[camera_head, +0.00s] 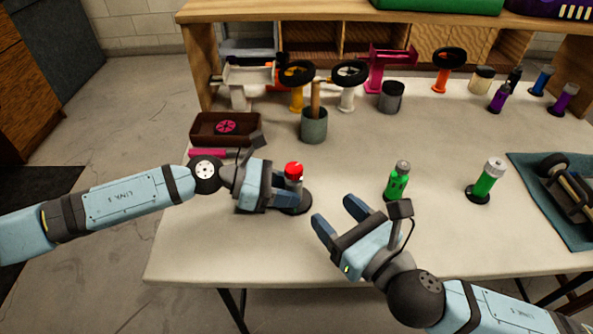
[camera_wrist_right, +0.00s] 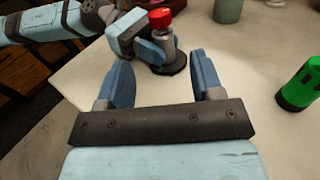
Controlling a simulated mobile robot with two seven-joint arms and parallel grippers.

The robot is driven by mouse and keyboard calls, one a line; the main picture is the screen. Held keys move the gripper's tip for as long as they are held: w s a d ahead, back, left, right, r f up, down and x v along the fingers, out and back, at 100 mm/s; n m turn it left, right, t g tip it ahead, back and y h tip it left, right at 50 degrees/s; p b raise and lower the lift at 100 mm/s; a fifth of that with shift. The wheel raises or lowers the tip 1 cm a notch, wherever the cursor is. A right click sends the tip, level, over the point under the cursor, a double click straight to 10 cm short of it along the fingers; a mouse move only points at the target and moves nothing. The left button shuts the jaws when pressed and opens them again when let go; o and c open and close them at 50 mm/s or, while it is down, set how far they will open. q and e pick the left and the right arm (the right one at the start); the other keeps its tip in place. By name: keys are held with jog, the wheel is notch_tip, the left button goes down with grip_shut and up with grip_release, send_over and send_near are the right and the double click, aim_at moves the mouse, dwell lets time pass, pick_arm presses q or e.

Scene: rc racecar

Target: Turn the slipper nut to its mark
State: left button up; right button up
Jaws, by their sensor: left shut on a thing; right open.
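A red cap-like nut (camera_head: 293,169) sits on top of an upright grey post with a round black base (camera_head: 301,203) near the table's front left. In the right wrist view the red nut (camera_wrist_right: 160,17) and the silver post (camera_wrist_right: 168,42) show more closely. I cannot make out a mark on it. My left gripper (camera_head: 284,195) is shut around the grey post, below the nut. My right gripper (camera_head: 337,219) is open and empty, to the right of and nearer than the post. In the right wrist view its fingers (camera_wrist_right: 162,75) stand wide apart, with the post beyond them.
Two green bottles (camera_head: 397,181) (camera_head: 487,181) stand to the right. A car chassis lies on a blue mat (camera_head: 522,168) at the far right. Behind are a brown tray (camera_head: 197,133), a grey-green cup (camera_head: 314,127) and a dark cup (camera_head: 391,97).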

aim_at(295, 177)
jog(key=x, duration=1.1)
jog(key=shift+w+a, duration=0.2)
jog(key=shift+a, duration=0.05)
jog(key=shift+c, duration=0.3)
jog(key=c, duration=0.9)
jog(key=m+h, duration=0.1)
jog(key=m+t+h, duration=0.1)
jog(key=h, duration=0.1)
jog(key=shift+s+a+t, duration=0.1)
jog(key=shift+a+t, duration=0.1)
jog(key=shift+t, duration=0.1)
jog(key=m+t+h, duration=0.1)
jog(key=m+h, duration=0.1)
jog(key=h, duration=0.1)
jog(key=shift+m+h, duration=0.3)
jog(key=o, duration=1)
jog(key=shift+c, duration=0.2)
